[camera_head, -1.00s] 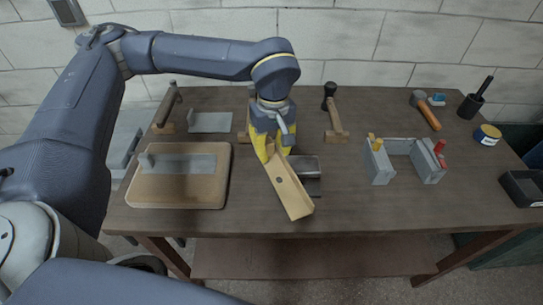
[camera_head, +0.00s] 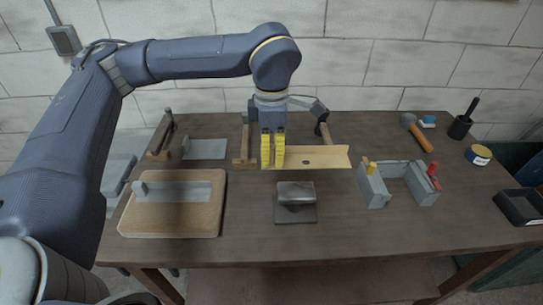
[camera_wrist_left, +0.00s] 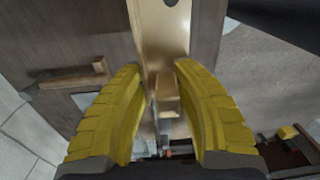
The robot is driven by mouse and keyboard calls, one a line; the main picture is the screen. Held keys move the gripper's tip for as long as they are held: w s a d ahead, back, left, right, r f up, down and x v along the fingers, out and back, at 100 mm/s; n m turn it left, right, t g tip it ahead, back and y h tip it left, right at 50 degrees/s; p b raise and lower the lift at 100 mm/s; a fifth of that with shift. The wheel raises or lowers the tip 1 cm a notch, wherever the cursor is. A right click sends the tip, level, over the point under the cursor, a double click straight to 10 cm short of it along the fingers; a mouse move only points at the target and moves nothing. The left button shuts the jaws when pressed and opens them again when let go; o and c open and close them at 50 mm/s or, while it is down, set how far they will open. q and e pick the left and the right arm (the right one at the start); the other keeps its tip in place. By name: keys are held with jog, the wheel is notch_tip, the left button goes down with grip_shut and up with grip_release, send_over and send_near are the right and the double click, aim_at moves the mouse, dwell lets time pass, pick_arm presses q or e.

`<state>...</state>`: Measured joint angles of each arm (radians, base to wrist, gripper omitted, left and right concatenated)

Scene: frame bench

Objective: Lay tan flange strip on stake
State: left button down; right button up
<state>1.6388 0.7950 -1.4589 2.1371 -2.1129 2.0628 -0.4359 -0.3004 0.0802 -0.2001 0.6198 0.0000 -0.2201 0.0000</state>
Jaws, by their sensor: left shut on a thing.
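The tan flange strip (camera_head: 318,158) is a channel-like piece with a dark hole, running left to right in the head view. My left gripper (camera_head: 273,165) has its yellow fingers shut on the strip's left end and holds it above the table, behind the stake. In the left wrist view the strip (camera_wrist_left: 165,45) runs up between the yellow fingers (camera_wrist_left: 163,95). The stake (camera_head: 296,193) is a dark grey metal block on a flat base, standing bare in the middle of the table. My right gripper is not in view.
A wooden board (camera_head: 170,220) with a grey metal piece lies at the left. A grey clamp-like frame (camera_head: 398,183) with yellow and red parts stands right of the stake. Several hammers and mallets lie along the back. The table's front is clear.

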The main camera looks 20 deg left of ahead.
pick_arm(q)
jog(key=shift+r, duration=0.1)
dwell(0.4)
notch_tip(320, 180, down, 7)
dwell(0.7)
jog(key=shift+f, duration=1.45)
dwell(0.9)
jog(key=c, duration=1)
grip_release()
